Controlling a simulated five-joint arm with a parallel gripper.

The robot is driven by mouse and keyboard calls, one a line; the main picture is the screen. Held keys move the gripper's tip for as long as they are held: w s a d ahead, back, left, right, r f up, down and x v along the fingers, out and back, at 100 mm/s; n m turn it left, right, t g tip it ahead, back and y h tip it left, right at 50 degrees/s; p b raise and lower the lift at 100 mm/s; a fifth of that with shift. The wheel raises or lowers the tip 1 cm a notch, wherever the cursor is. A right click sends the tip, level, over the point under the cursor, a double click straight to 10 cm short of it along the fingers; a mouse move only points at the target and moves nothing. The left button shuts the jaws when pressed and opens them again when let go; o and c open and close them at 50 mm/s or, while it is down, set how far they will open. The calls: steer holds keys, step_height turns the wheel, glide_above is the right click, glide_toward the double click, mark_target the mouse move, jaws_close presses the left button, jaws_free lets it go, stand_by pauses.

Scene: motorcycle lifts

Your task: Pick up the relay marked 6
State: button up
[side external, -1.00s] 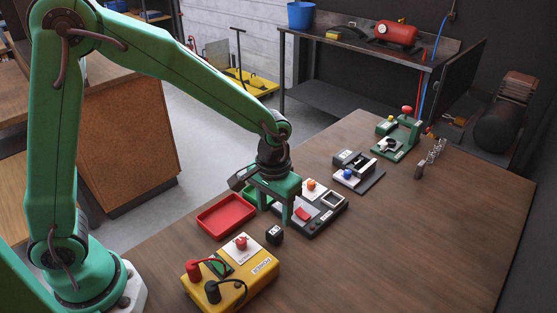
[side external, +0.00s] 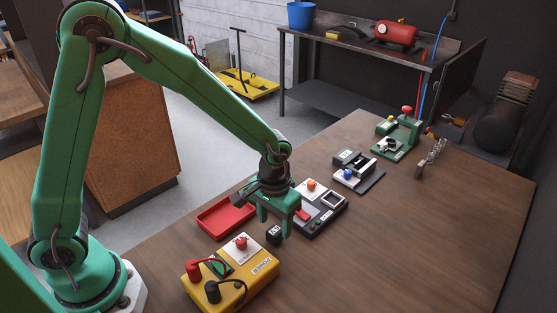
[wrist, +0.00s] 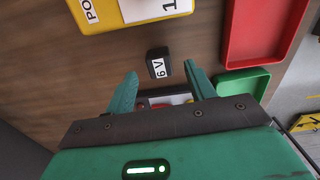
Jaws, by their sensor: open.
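The relay (side external: 274,233) is a small black block with a white label, standing on the wooden table just behind the yellow power box. In the wrist view the relay (wrist: 158,63) shows a label that seems to read 6 V, seen turned. My gripper (side external: 275,222) is open and empty, close above and behind the relay. In the wrist view the fingertips of my gripper (wrist: 160,72) point towards the relay, which lies just beyond and between them. I see no contact.
The yellow power box (side external: 255,288) with red and black leads stands in front. A red tray (side external: 224,228) lies left, with a green tray (wrist: 243,82) beside it. A dark fixture (side external: 325,218) sits just behind my gripper; more fixtures stand farther back. The right of the table is clear.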

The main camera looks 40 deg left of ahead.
mark_target(274, 231)
steer(key=shift+s+f, duration=0.1)
steer(key=shift+f, duration=1.95)
steer(key=c, duration=1.1)
steer(key=shift+o, duration=0.2)
steer(key=shift+r, duration=0.15)
steer(key=shift+r, duration=0.85)
step_height(274, 231, up, 2)
steer(key=shift+r, duration=0.15)
steer(key=s+d+r, duration=0.6)
steer(key=s+d, duration=0.1)
steer(key=s, duration=0.2)
steer(key=shift+d+r, duration=0.25)
steer(key=shift+r, duration=0.15)
